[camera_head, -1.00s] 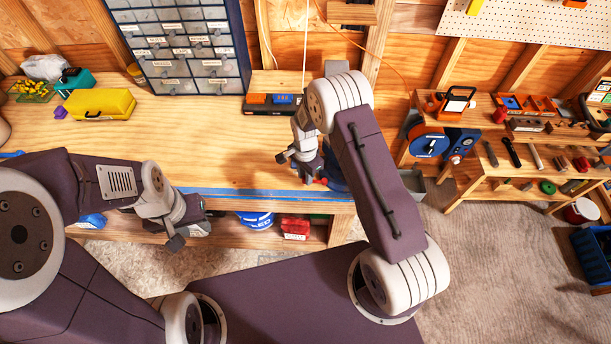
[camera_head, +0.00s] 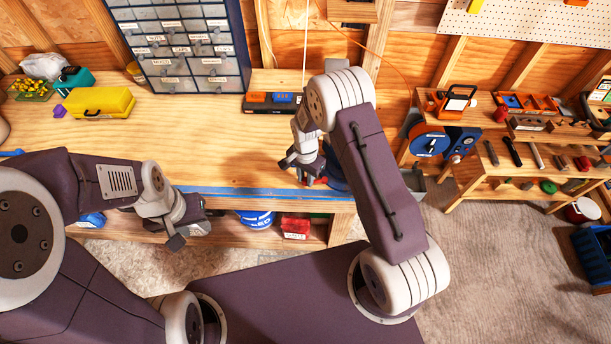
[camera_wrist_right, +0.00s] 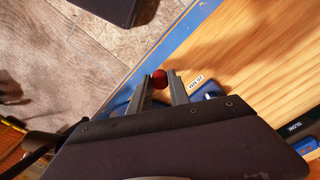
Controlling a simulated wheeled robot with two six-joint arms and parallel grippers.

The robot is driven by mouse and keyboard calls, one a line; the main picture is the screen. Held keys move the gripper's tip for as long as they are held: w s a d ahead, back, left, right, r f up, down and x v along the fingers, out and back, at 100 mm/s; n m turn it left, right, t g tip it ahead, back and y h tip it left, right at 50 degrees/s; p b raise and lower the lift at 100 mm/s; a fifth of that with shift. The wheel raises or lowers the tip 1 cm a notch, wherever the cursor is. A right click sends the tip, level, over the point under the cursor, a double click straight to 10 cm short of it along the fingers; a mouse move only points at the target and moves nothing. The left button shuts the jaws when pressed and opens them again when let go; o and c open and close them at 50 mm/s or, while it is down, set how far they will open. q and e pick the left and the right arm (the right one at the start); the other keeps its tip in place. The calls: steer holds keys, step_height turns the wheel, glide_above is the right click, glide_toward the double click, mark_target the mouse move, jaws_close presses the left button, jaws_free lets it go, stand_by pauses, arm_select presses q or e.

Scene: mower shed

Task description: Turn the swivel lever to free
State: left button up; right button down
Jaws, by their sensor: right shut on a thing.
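The swivel lever shows as a red knob (camera_wrist_right: 159,79) between the fingertips of my right gripper (camera_wrist_right: 160,84) in the right wrist view. This gripper is shut on the knob. The rest of the lever is hidden below the fingers. In the head view my right gripper (camera_head: 303,165) is low at the bench's front edge, beside the blue vise (camera_head: 338,180), which my right arm partly covers. Blue parts of the vise and a small white label show behind the fingers in the wrist view. My left gripper (camera_head: 177,236) hangs in front of the bench, away from the vise; its jaw opening is unclear.
The wooden bench (camera_head: 225,150) has a clear middle. A yellow case (camera_head: 100,103) lies at its left, and a drawer cabinet (camera_head: 185,45) stands behind. A low tray (camera_head: 272,103) sits at the back. A tool shelf (camera_head: 515,150) stands to the right.

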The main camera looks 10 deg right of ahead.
steer(key=s+n, duration=0.2)
steer(key=shift+s+f+n+b, duration=0.15)
steer(key=shift+f+n+b, duration=0.15)
steer(key=shift+f+n, duration=0.1)
steer(key=n, duration=0.1)
steer(key=s+n, duration=0.1)
steer(key=shift+s+d+n, duration=0.25)
steer(key=shift+d+n, duration=0.05)
steer(key=shift+n, duration=0.1)
steer(key=shift+s+d+n+b, duration=0.35)
steer(key=shift+s+n, duration=0.25)
steer(key=shift+n, duration=0.6)
steer(key=shift+s+d+n+b, duration=0.25)
steer(key=shift+s+d+n, duration=0.25)
steer(key=shift+n, duration=0.7)
steer(key=shift+s, duration=0.1)
steer(key=c, duration=1.4)
jaws_free()
steer(key=shift+o, duration=1)
steer(key=shift+a+r, duration=0.1)
steer(key=shift+a, duration=0.2)
